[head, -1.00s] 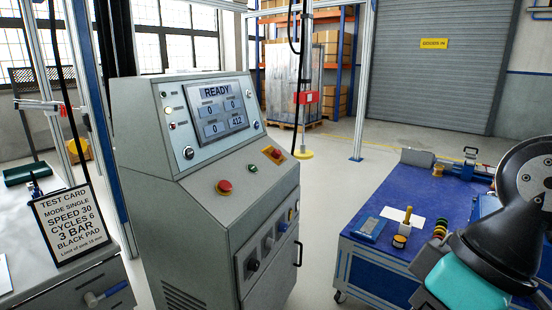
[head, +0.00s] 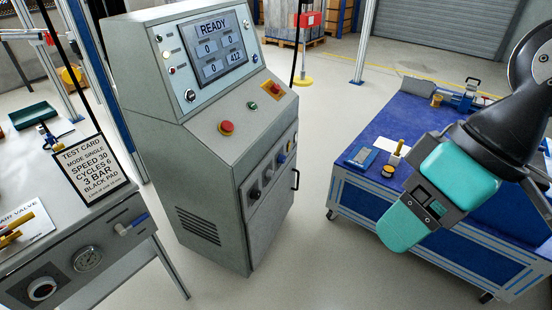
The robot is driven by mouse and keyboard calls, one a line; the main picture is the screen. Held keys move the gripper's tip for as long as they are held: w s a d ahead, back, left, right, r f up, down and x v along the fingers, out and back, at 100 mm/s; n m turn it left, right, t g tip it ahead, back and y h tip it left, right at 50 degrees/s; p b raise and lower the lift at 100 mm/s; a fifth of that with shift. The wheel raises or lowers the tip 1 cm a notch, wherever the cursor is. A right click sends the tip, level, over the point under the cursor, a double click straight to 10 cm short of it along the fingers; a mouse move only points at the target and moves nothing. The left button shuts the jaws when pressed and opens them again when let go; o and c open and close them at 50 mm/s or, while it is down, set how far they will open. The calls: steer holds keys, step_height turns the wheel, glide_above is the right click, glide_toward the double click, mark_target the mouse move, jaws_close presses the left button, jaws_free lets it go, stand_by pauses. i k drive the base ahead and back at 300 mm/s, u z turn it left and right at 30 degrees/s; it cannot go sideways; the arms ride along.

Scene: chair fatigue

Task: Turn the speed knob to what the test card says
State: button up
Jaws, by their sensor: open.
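The test card (head: 90,170) stands upright on the left bench and reads mode single, SPEED 30, cycles 6, 3 BAR, black pad. The grey control cabinet (head: 185,130) has a row of dark knobs (head: 267,176) on its lower front panel. Their labels and pointer positions are too small to read, so I cannot tell which is the speed knob. My gripper (head: 420,206), with teal and grey parts, is open at the right, in front of the blue table and apart from the cabinet. Its fingertips are hard to make out.
A red stop button (head: 226,128) and a green button (head: 252,106) are on the sloping desk. The blue table (head: 395,125) bears small parts at right. The left bench (head: 45,260) has a gauge and valve. Clear floor lies between cabinet and blue table.

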mark_target(270, 175)
steer(key=z, duration=0.05)
steer(key=k, duration=0.55)
steer(key=z, duration=1)
steer(key=i, duration=1.55)
steer(key=u, duration=0.8)
steer(key=i, duration=0.25)
steer(key=u, duration=0.35)
